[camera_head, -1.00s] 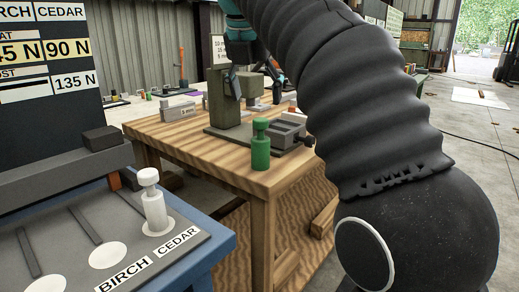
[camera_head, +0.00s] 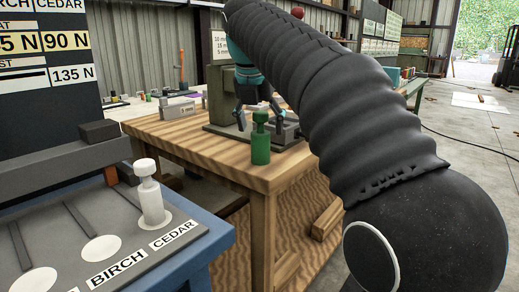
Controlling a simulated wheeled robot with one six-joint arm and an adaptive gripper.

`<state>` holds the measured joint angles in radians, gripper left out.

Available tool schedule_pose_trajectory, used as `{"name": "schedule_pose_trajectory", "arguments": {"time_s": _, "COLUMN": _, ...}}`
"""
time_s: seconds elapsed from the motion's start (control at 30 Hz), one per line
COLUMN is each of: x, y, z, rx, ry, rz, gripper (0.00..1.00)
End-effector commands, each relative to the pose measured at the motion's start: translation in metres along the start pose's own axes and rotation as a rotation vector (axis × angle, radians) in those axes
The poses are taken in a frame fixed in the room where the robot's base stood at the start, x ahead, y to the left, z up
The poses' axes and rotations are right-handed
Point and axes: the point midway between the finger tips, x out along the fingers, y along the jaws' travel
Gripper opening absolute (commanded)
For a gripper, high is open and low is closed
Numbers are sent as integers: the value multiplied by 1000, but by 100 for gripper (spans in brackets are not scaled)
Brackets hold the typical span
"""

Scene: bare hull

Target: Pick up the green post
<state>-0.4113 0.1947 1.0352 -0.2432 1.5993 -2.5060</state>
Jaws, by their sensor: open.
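The green post (camera_head: 261,142) stands upright near the front right part of the wooden table (camera_head: 190,146). It has a narrow neck and a wider cap. My gripper (camera_head: 258,121) hangs over the table, fingers pointing down and spread apart. In this view its fingers show just above and behind the post's top, one to each side. I cannot tell how far behind the post they are. Nothing shows between the fingers apart from the post's cap in front.
A grey vise (camera_head: 284,131) sits close behind and right of the post. A white post (camera_head: 151,195) stands on the blue-edged bench at the front left, by the CEDAR label. A grey block (camera_head: 176,108) marked 5 mm lies farther back. Bare tabletop lies left of the post.

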Motion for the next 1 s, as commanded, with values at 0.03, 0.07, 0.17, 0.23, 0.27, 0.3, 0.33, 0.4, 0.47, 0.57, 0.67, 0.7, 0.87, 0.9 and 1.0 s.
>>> {"name": "schedule_pose_trajectory", "arguments": {"time_s": 0.03, "x": 11, "y": 0, "z": 0, "rx": 1, "ry": 1, "rz": -1, "gripper": 75}}
{"name": "schedule_pose_trajectory", "arguments": {"time_s": 0.07, "x": 15, "y": 0, "z": 0, "rx": 1, "ry": 2, "rz": -2, "gripper": 75}}
{"name": "schedule_pose_trajectory", "arguments": {"time_s": 0.17, "x": 27, "y": 0, "z": 0, "rx": 1, "ry": 1, "rz": -1, "gripper": 75}}
{"name": "schedule_pose_trajectory", "arguments": {"time_s": 0.23, "x": 31, "y": 0, "z": 0, "rx": 0, "ry": 1, "rz": 0, "gripper": 75}}
{"name": "schedule_pose_trajectory", "arguments": {"time_s": 0.27, "x": 31, "y": 0, "z": 0, "rx": 0, "ry": 1, "rz": 0, "gripper": 75}}
{"name": "schedule_pose_trajectory", "arguments": {"time_s": 0.3, "x": 31, "y": 0, "z": 1, "rx": 0, "ry": 0, "rz": 0, "gripper": 75}}
{"name": "schedule_pose_trajectory", "arguments": {"time_s": 0.33, "x": 31, "y": 0, "z": 1, "rx": 0, "ry": 0, "rz": 0, "gripper": 75}}
{"name": "schedule_pose_trajectory", "arguments": {"time_s": 0.4, "x": 31, "y": 0, "z": 1, "rx": 0, "ry": 0, "rz": 0, "gripper": 75}}
{"name": "schedule_pose_trajectory", "arguments": {"time_s": 0.47, "x": 31, "y": 0, "z": 1, "rx": 0, "ry": 0, "rz": 0, "gripper": 70}}
{"name": "schedule_pose_trajectory", "arguments": {"time_s": 0.57, "x": 31, "y": 0, "z": 1, "rx": 0, "ry": 0, "rz": 0, "gripper": 45}}
{"name": "schedule_pose_trajectory", "arguments": {"time_s": 0.67, "x": 31, "y": 0, "z": 1, "rx": 0, "ry": 0, "rz": 0, "gripper": 20}}
{"name": "schedule_pose_trajectory", "arguments": {"time_s": 0.7, "x": 31, "y": 0, "z": 1, "rx": 0, "ry": 0, "rz": 0, "gripper": 10}}
{"name": "schedule_pose_trajectory", "arguments": {"time_s": 0.87, "x": 29, "y": 0, "z": 1, "rx": 1, "ry": -2, "rz": 1, "gripper": 0}}
{"name": "schedule_pose_trajectory", "arguments": {"time_s": 0.9, "x": 29, "y": 0, "z": 1, "rx": 1, "ry": -2, "rz": 1, "gripper": 0}}
{"name": "schedule_pose_trajectory", "arguments": {"time_s": 1.0, "x": 30, "y": 0, "z": 1, "rx": 0, "ry": -2, "rz": 1, "gripper": 0}}
